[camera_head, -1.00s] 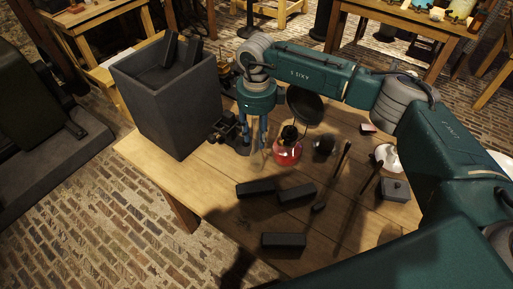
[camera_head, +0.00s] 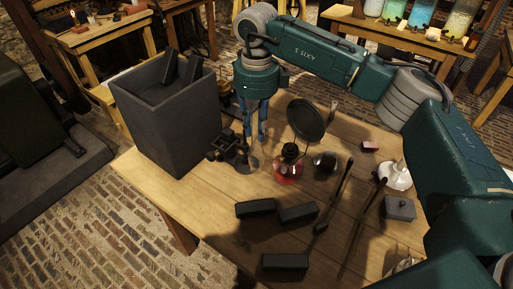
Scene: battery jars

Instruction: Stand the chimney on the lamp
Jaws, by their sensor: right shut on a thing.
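The red lamp (camera_head: 289,170) stands upright on the wooden table, with a dark burner on top and no chimney visible on it. My right gripper (camera_head: 255,134) reaches in from the right, pointing down, above the table and to the left of the lamp, apart from it. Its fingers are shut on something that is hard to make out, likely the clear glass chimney. No other chimney can be made out clearly. My left gripper is not in view.
A tall grey bin (camera_head: 170,120) stands at the table's left. A round dark disc (camera_head: 306,119) rises behind the lamp. Dark blocks (camera_head: 255,208) lie in front.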

